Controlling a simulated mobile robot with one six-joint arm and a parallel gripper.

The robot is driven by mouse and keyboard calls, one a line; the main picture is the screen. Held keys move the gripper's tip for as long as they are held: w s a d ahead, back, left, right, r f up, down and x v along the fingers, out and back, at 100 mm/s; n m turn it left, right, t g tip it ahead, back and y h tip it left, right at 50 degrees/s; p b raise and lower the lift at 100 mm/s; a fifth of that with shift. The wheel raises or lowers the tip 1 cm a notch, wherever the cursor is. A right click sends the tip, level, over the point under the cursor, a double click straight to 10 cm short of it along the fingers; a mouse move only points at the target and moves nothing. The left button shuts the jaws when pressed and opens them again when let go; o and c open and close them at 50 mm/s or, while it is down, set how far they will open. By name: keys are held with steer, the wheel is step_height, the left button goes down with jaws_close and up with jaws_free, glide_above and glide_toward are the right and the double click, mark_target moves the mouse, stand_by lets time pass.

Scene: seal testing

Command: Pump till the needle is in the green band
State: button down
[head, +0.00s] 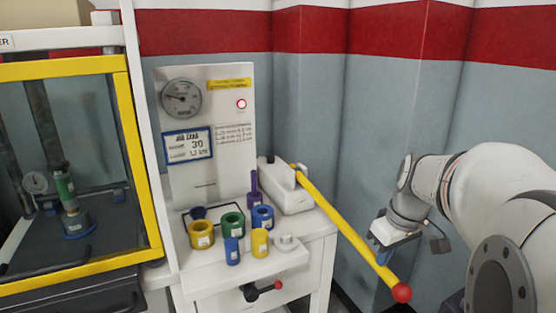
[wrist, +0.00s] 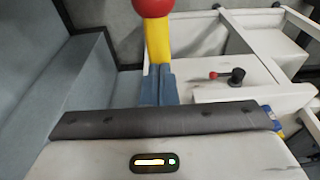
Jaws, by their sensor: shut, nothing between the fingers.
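The pump lever is a long yellow bar (head: 345,228) with a red ball end (head: 402,292), slanting down to the right from a white pump body (head: 287,190). My gripper (head: 381,258) is shut and empty, right at the bar's outer part near the ball. In the wrist view its blue fingers (wrist: 158,72) meet the yellow bar (wrist: 157,42), with the red ball (wrist: 153,6) beyond; I cannot tell if they touch. A round gauge (head: 181,98) is on the white panel. Its needle points roughly left; the green band is too small to make out.
A red lamp (head: 241,104) glows on the panel. Several coloured rings and plugs, including a green ring (head: 232,223), stand on the white bench. A small red-knobbed handle (head: 263,290) is on its front. A yellow-framed test chamber (head: 135,160) stands left; ribbed walls close in behind.

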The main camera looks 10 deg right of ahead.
step_height(320, 180, up, 14)
steer(key=p, duration=1)
steer(key=shift+w+f, duration=0.25)
steer(key=shift+a+f, duration=0.1)
steer(key=f+b, duration=0.3)
steer(key=f, duration=0.1)
steer(key=f+b, duration=0.3)
steer(key=f, duration=0.2)
steer(key=f+b, duration=0.4)
steer(key=shift+s+f, duration=0.2)
steer(key=shift+s, duration=0.1)
steer(key=shift+r, duration=0.1)
